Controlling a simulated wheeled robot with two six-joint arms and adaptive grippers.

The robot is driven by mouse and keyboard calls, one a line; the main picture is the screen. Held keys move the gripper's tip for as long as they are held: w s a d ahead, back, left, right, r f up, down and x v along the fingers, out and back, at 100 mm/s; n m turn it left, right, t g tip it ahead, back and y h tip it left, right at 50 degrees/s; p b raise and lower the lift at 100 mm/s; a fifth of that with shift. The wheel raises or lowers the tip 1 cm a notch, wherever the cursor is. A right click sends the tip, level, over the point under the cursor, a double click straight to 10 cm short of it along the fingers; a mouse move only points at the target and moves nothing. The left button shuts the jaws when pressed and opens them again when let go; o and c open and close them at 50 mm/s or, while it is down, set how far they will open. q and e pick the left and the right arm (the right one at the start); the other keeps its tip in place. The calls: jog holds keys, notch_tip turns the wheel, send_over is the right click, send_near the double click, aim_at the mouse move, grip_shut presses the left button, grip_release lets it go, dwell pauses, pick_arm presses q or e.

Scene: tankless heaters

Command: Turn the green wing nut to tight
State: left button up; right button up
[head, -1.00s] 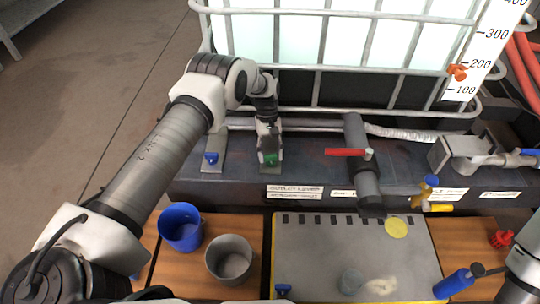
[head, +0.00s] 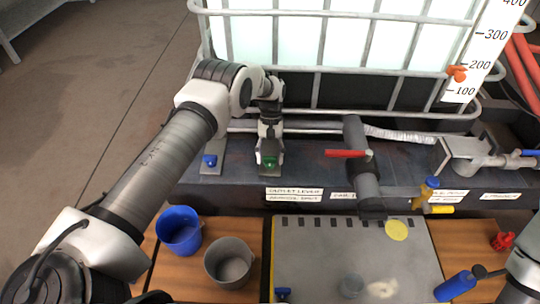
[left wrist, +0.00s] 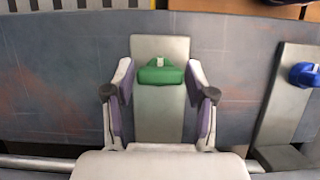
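The green wing nut (head: 269,162) sits on a grey upright plate on the dark bench ledge. In the left wrist view the wing nut (left wrist: 160,72) lies crosswise, with a small pale stud at its middle. My left gripper (head: 268,146) is just above and behind the nut in the head view. In the left wrist view my left gripper (left wrist: 160,75) is open, one finger on each side of the nut, with a gap on both sides. My right gripper is out of view; only part of my right arm shows at the right edge.
A blue wing nut (head: 209,160) on a similar plate stands to the left. A pipe with a red lever (head: 346,153) stands to the right. The tank cage (head: 330,70) rises behind. A blue cup (head: 180,230) and grey cup (head: 229,262) stand in front.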

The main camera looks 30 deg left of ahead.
pick_arm(q)
jog(key=shift+r, duration=0.1)
notch_tip(320, 180, up, 10)
jog(key=shift+f, duration=0.1)
dwell(0.4)
